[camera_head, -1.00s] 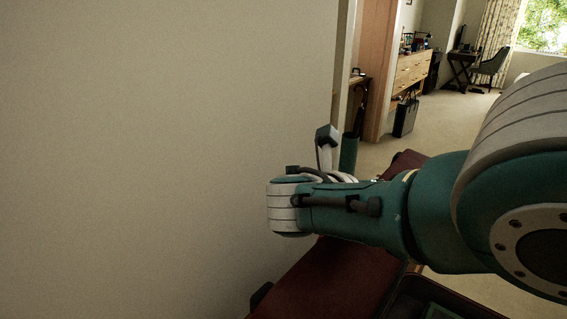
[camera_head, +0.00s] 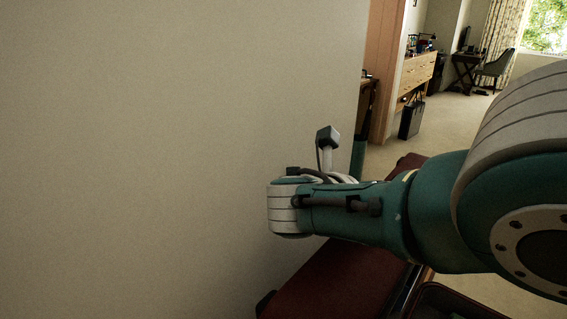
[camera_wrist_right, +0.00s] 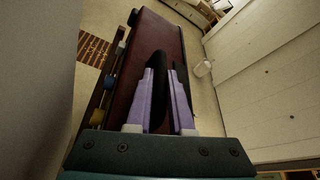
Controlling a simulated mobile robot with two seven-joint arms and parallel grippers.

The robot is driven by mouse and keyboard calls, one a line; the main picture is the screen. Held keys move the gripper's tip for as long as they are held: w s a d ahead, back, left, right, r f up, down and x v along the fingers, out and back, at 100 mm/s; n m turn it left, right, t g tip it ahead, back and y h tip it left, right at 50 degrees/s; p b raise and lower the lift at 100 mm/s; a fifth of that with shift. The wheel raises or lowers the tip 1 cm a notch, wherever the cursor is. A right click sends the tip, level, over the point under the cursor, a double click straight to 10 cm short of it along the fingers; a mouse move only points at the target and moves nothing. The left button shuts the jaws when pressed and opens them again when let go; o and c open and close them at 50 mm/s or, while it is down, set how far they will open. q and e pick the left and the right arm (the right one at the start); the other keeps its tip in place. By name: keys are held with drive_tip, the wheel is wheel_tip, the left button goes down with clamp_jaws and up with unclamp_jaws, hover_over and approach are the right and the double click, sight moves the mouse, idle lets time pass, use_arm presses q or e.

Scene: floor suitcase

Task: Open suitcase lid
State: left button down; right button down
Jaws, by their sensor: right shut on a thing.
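The dark red suitcase lid (camera_head: 345,280) shows below my right arm in the head view, tilted beside the wall. Part of the suitcase's dark base (camera_head: 450,303) shows at the bottom edge. In the right wrist view the red lid panel (camera_wrist_right: 150,45) stretches away ahead of the gripper. My right gripper (camera_wrist_right: 166,75) has purple fingers closed around a black part (camera_wrist_right: 160,92) at the lid, which looks like a handle. The gripper's fingertips are hidden behind my arm in the head view. My left gripper is in neither view.
A plain wall (camera_head: 150,150) fills the left of the head view, close to the lid. A doorway frame (camera_head: 385,70), a dresser (camera_head: 418,72), a black bag (camera_head: 411,119) and a chair (camera_head: 494,68) stand farther back. Carpet (camera_head: 455,118) is clear in front of them.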

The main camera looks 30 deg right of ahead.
drive_tip(key=c, duration=0.8)
unclamp_jaws()
drive_tip(key=shift+s, duration=0.1)
drive_tip(key=shift+a+r, duration=0.1)
drive_tip(key=shift+a, duration=0.1)
drive_tip(key=p+v, duration=0.2)
drive_tip(key=v, duration=0.6)
drive_tip(key=shift+a+p, duration=0.35)
drive_tip(key=shift+a, duration=0.05)
drive_tip(key=shift+s+a+r, duration=0.1)
drive_tip(key=shift+a+r, duration=0.05)
drive_tip(key=shift+a, duration=0.2)
drive_tip(key=shift+s, duration=0.1)
